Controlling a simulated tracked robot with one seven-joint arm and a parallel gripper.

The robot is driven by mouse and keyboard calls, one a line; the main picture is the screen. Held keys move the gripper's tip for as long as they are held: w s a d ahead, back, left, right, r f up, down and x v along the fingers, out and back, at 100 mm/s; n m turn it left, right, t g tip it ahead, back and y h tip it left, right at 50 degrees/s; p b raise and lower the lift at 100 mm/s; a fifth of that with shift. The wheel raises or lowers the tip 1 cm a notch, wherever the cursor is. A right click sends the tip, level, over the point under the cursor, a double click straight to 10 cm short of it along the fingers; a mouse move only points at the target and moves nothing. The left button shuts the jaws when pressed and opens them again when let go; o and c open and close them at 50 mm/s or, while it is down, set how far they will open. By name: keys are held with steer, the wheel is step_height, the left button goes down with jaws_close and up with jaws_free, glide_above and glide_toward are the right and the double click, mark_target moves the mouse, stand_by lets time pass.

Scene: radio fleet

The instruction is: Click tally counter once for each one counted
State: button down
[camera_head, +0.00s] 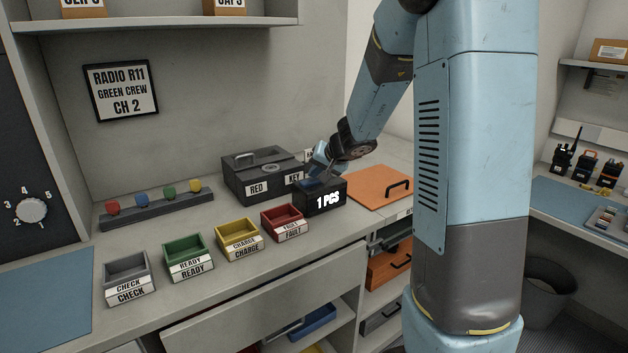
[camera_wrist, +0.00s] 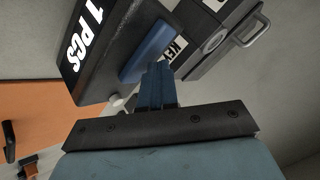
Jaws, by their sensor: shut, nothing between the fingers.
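The tally counter (camera_head: 320,201) is a black box on the bench that reads "1 PCS" on its front. In the wrist view the counter (camera_wrist: 100,50) shows its lettering sideways, with a blue bar (camera_wrist: 147,52) on its top. My gripper (camera_wrist: 157,68) is shut and empty, with its fingertips at the blue bar. I cannot tell whether they press it or only hover close. In the head view my gripper (camera_head: 318,172) is just above the counter and hides part of its top.
A dark box (camera_head: 262,178) labelled "RED" and "KEY" stands directly behind the counter. Small trays stand in front to the left, including a red one (camera_head: 285,221). An orange panel (camera_head: 385,188) lies to the right. Several handheld radios (camera_head: 585,166) stand on the far right bench.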

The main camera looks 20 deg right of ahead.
mark_target(316, 181)
steer(key=shift+r, duration=0.75)
steer(key=shift+r, duration=2.5)
steer(key=shift+r, duration=0.1)
steer(key=s+a+r+n+g, duration=0.1)
steer(key=s+a+r+n, duration=0.15)
steer(key=s, duration=0.55)
steer(key=s+a+r+n+g, duration=0.15)
steer(key=s+r, duration=0.25)
steer(key=s, duration=0.4)
steer(key=s+d+h, duration=0.2)
steer(key=s, duration=0.8)
steer(key=s+d+h, duration=0.1)
steer(key=s, duration=0.9)
steer(key=shift+d+f+h, duration=0.35)
steer(key=shift+h, duration=0.05)
